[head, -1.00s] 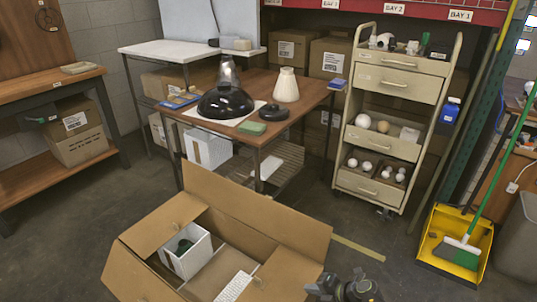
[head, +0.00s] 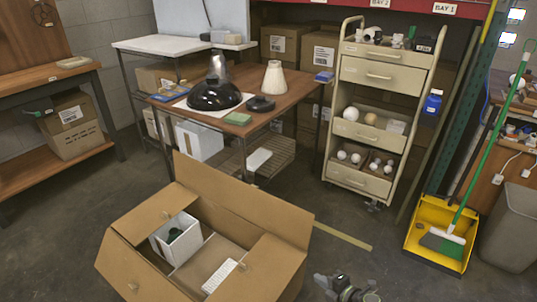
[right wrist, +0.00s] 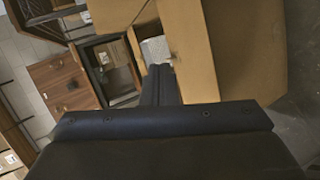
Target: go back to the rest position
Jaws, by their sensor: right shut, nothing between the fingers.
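My right gripper (head: 345,289) shows at the bottom edge of the head view, to the right of the open cardboard box. In the right wrist view its fingers (right wrist: 159,85) are shut together with nothing between them, and the box (right wrist: 245,50) fills the upper right. The gripper is apart from the box in the head view. My left gripper is not in view.
The open cardboard box (head: 280,262) stands on the floor, holding a white container (head: 176,238). Behind it is a wooden table (head: 285,87) with a black lamp shade (head: 213,96). A cream cart (head: 376,72) and yellow dustpan (head: 433,238) stand right. Floor between is clear.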

